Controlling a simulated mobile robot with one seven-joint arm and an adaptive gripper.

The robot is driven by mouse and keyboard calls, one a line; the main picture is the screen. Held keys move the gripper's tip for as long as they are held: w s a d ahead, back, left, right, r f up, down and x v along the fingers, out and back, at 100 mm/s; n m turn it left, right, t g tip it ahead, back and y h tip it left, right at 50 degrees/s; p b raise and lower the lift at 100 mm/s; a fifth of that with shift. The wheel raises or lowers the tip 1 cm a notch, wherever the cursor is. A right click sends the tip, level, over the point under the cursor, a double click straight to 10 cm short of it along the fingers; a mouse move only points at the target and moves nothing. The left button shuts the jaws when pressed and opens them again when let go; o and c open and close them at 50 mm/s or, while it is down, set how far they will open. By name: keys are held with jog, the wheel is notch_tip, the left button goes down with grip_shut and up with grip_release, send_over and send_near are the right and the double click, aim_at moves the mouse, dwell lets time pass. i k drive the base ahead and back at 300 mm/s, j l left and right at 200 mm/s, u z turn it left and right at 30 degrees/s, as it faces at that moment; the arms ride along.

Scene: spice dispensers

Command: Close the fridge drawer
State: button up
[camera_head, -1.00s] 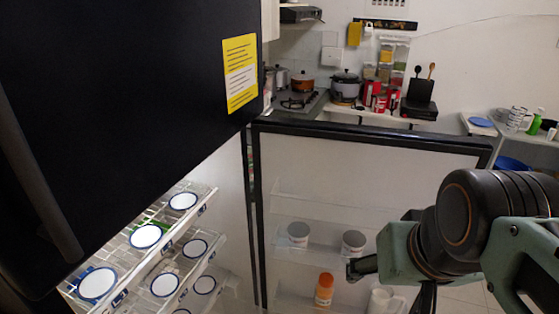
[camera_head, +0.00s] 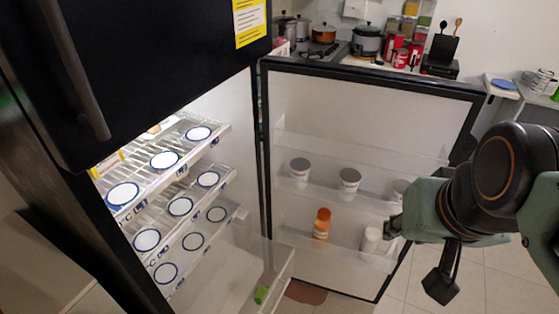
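The fridge stands open on the left, with a dark outer body. A clear drawer (camera_head: 284,268) sticks out at the bottom of the fridge, below the wire shelves, in the head view. A green item (camera_head: 262,294) shows in or behind its clear wall. The drawer's lower part is cut off by the picture edge. My gripper (camera_head: 416,257) is at the right, in front of the open door's lower right side and to the right of the drawer, apart from it. Its two dark fingertips are spread, with nothing seen between them.
The open fridge door (camera_head: 372,110) stands behind the drawer and holds white tubs (camera_head: 349,180) and an orange bottle (camera_head: 321,225). Wire shelves (camera_head: 226,178) carry several round-lidded containers. Tiled floor (camera_head: 490,285) is clear at the lower right. A counter with pots is behind.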

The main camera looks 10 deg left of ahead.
aim_at(278, 285)
jog(key=k+l, duration=0.45)
jog(key=l, duration=0.15)
jog(key=k+l, duration=0.45)
jog(key=l, duration=0.1)
